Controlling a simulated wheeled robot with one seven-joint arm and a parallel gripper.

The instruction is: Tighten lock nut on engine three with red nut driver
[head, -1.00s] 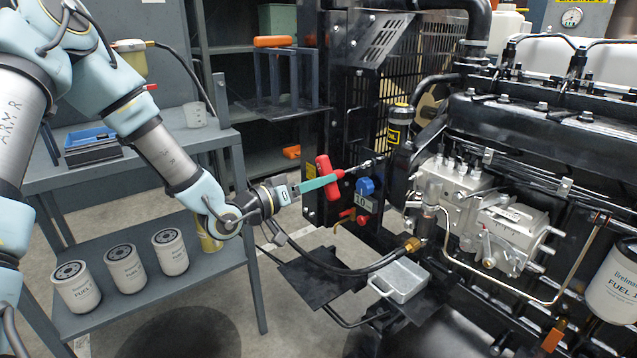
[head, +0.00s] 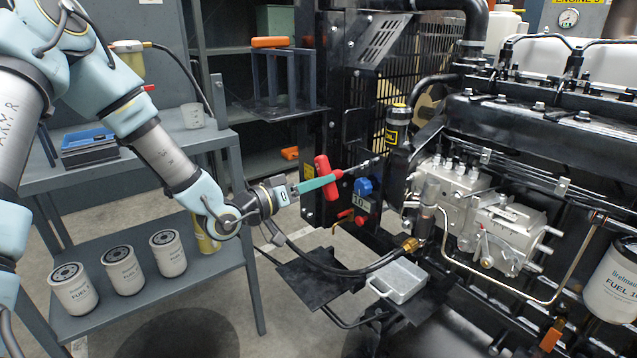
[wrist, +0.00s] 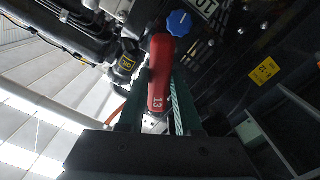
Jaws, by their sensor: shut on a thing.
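My gripper (head: 331,179), with green fingers, is shut on the red nut driver (head: 322,165) at the front of the engine. The driver's red handle, marked 13, shows between the fingers in the wrist view (wrist: 159,75). In the head view its metal shaft points right and slightly up, toward the dark parts at the engine's front. The shaft's tip is small there, and I cannot tell whether it sits on a nut. I cannot make out the lock nut. Engine three (head: 520,130) fills the right side, under a partly cut-off yellow sign reading ENGINE 3.
A blue knob (head: 363,187) and a red valve handle (head: 360,219) sit just below the driver. A metal tray (head: 401,281) and a black hose (head: 345,271) lie lower. A grey workbench (head: 190,145) with several filters stands at left.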

